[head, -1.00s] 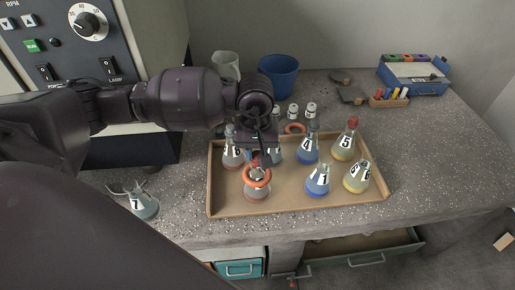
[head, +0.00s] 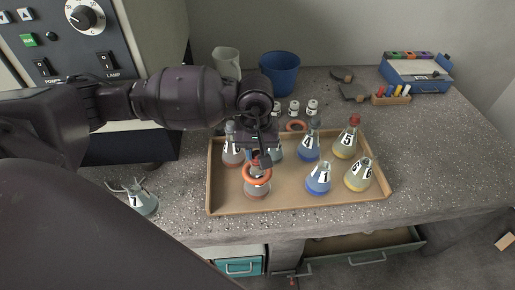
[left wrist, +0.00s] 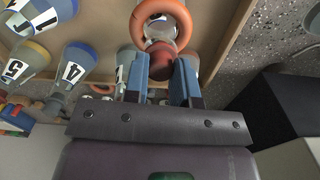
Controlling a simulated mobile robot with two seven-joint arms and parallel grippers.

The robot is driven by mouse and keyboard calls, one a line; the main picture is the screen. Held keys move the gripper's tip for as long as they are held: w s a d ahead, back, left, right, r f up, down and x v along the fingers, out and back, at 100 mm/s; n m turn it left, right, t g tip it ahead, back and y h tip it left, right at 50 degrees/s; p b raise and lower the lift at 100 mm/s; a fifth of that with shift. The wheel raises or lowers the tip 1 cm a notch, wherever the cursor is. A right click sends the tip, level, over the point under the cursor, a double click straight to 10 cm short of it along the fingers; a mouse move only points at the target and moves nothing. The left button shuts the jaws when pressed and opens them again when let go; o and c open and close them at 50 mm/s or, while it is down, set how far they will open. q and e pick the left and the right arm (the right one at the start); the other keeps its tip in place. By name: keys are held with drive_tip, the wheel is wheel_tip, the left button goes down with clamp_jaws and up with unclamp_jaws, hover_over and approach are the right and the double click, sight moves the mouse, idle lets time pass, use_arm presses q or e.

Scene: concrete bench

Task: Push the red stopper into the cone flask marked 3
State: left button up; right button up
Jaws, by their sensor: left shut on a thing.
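My left gripper (head: 260,156) is shut on the red stopper (left wrist: 162,62), over a cone flask with an orange ring (head: 257,174) around its neck. In the left wrist view the stopper sits between the fingertips, close to this flask's mouth; whether it is in the neck I cannot tell. The ring (left wrist: 160,12) shows just beyond the stopper. The ringed flask (head: 257,191) has reddish contents, and I cannot read its number. Behind it on the left, another reddish flask (head: 231,154) has a partly hidden label. My right gripper is not in view.
The wooden tray (head: 290,203) also holds blue flasks 4 (head: 309,150) and 1 (head: 318,184), and yellow flasks 5 (head: 344,147) and 6 (head: 357,181). Flask 7 (head: 142,203) stands outside, left. A blue bucket (head: 280,78) and small bottles are behind. Bench right of the tray is clear.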

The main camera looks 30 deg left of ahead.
sight(257, 153)
use_arm(q)
drive_tip(key=shift+f, duration=0.2)
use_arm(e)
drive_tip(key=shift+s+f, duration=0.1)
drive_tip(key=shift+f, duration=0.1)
use_arm(q)
drive_tip(key=o, duration=1)
drive_tip(key=shift+o, duration=0.2)
drive_tip(key=o, duration=0.5)
drive_tip(key=shift+r+p, duration=1.7)
drive_tip(key=shift+r, duration=2.85)
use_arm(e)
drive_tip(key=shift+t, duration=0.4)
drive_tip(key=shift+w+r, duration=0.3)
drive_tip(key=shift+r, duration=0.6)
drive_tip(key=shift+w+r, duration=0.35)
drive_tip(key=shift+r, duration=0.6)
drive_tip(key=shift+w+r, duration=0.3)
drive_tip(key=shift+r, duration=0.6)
